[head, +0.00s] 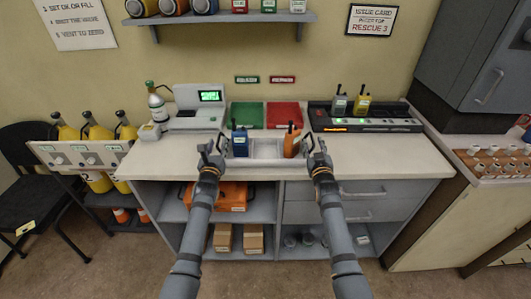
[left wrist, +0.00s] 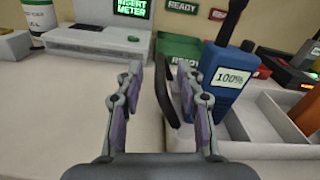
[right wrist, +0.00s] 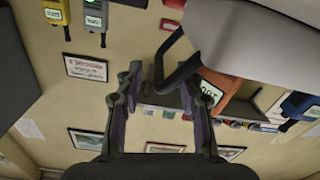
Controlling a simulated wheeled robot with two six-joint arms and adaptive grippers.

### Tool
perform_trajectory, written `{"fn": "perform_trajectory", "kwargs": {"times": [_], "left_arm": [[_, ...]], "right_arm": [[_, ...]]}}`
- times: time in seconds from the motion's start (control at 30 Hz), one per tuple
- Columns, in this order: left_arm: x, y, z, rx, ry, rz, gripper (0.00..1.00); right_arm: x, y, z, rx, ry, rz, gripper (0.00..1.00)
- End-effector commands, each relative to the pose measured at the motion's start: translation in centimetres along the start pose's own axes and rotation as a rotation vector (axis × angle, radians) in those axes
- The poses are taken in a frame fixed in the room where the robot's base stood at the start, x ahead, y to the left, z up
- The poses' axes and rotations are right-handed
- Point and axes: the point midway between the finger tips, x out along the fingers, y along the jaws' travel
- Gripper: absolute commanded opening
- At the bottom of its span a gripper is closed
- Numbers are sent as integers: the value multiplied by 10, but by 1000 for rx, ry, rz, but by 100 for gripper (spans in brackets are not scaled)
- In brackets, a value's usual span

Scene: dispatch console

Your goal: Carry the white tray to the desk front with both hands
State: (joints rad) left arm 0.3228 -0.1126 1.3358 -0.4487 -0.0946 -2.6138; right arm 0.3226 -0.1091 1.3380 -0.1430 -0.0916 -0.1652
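The white tray (head: 264,163) sits on the desk near its front edge, in the middle of the head view. It holds a blue radio (head: 239,143) on the left and an orange radio (head: 291,142) on the right. My left gripper (head: 209,153) is at the tray's left end. In the left wrist view its fingers (left wrist: 163,85) stand apart, with the dark left handle (left wrist: 164,92) between them, nearer the right finger. My right gripper (head: 318,153) is at the right end. In the right wrist view its fingers (right wrist: 161,82) are apart, with the dark right handle (right wrist: 176,72) between them.
A charger rack (head: 365,125) with radios stands on the right, and a meter device (head: 198,118) on the left. The desk (head: 160,160) is clear at the front left and front right.

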Motion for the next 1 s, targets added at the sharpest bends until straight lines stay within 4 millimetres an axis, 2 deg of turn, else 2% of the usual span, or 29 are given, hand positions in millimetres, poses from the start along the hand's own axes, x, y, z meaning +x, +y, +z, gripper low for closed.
{"fn": "perform_trajectory", "kwargs": {"times": [0.03, 0.3, 0.73, 1.0], "left_arm": [[8, 0, 1, 3, -1, 0, 37], [25, 0, 0, 0, -1, 1, 37], [29, 0, 0, -1, 0, -1, 37], [29, 0, 0, -1, 0, -1, 2]], "right_arm": [[8, 0, -1, -3, 2, 0, 38], [25, 1, -1, -1, 1, 1, 38], [29, 0, 0, 0, 0, 0, 38], [29, 0, 0, 0, 0, 0, 2]]}}
